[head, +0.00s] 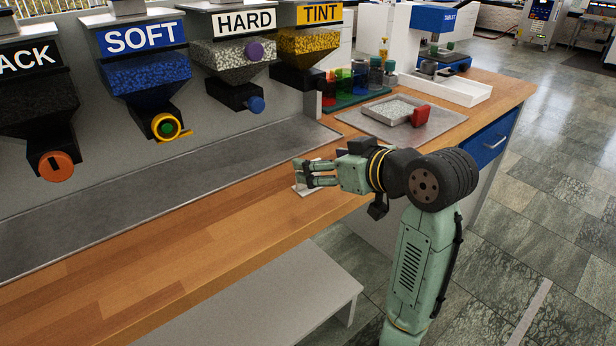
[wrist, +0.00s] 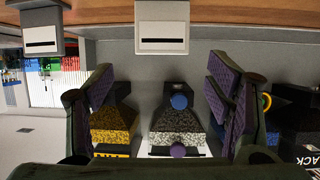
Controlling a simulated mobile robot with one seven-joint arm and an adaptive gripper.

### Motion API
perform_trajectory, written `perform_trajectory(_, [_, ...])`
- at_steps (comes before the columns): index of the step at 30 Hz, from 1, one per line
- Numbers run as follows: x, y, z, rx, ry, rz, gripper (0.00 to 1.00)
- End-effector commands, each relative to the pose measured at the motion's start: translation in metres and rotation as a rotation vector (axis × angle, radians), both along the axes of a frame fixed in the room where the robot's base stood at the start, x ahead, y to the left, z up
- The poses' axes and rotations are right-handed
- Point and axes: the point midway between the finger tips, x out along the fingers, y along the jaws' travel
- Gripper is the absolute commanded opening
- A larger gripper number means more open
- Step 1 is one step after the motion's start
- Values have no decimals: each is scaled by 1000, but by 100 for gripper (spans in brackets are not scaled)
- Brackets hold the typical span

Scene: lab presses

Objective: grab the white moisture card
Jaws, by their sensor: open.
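A pale card with a white panel and a black bar (wrist: 162,38) is at the top middle of the wrist view, ahead of the space between my fingers. A pale flat piece (head: 301,191) shows on the wooden counter by my fingertips in the head view, partly hidden by them; it looks like the same card. My gripper (head: 302,172) is low over the counter, open and empty. In the wrist view its fingers (wrist: 160,70) stand wide apart, one on each side, and I see no contact with the card.
A darker grey block with a similar white label (wrist: 41,40) is left of the card in the wrist view. Labelled hoppers (head: 148,80) line the back wall. The counter's left is clear.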

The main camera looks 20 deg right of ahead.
Motion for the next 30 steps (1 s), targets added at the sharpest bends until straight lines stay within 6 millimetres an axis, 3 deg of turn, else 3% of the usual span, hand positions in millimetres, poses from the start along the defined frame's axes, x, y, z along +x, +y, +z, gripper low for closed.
perform_trajectory(15, [44,16,-33,2,1,-1,73])
perform_trajectory(22, [46,16,-34,0,-1,-1,73])
perform_trajectory(30, [45,16,-33,0,-1,-1,57])
